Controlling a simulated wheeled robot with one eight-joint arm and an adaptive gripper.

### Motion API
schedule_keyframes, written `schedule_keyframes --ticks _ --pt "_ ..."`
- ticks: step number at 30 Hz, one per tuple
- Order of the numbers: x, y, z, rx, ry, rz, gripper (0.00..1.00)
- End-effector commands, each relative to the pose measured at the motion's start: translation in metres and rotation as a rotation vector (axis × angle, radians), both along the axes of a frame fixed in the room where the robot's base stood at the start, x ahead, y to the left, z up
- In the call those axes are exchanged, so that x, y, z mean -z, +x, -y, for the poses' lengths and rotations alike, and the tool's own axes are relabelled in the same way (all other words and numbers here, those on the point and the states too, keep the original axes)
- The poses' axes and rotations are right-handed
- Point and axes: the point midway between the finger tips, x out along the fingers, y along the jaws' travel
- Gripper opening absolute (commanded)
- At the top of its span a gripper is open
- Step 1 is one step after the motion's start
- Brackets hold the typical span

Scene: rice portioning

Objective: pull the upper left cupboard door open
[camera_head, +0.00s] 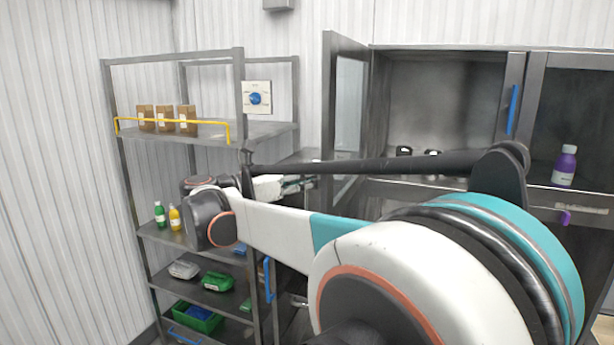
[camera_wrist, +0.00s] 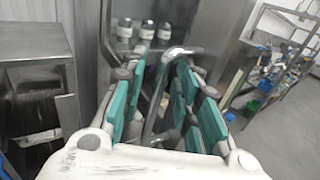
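The upper left cupboard door (camera_head: 346,105), a metal frame with a glass pane, stands swung out from the cupboard in the head view. The compartment (camera_head: 445,95) behind it is open to view. My gripper (camera_head: 300,183) is low beside the door's free edge, partly hidden by my arm. In the wrist view my gripper (camera_wrist: 160,85) has its teal fingers apart. A curved grey bar (camera_wrist: 178,52), apparently a handle, shows between them. Whether they touch it cannot be told.
Dark-topped jars (camera_head: 403,151) stand in the compartment. The neighbouring door has a blue handle (camera_head: 512,108), with a purple bottle (camera_head: 564,166) nearby. A metal shelf rack (camera_head: 240,95) with boxes and bottles stands close on the left.

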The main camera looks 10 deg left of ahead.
Motion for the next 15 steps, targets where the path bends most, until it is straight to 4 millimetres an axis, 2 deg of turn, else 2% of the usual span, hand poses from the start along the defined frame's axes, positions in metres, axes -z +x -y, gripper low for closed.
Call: schedule_keyframes --ticks 5,15 --pt "0.0 -0.012 -0.013 -0.004 0.0 0.0 0.29" --pt "0.0 -0.062 -0.058 -0.005 0.001 -0.001 0.29"
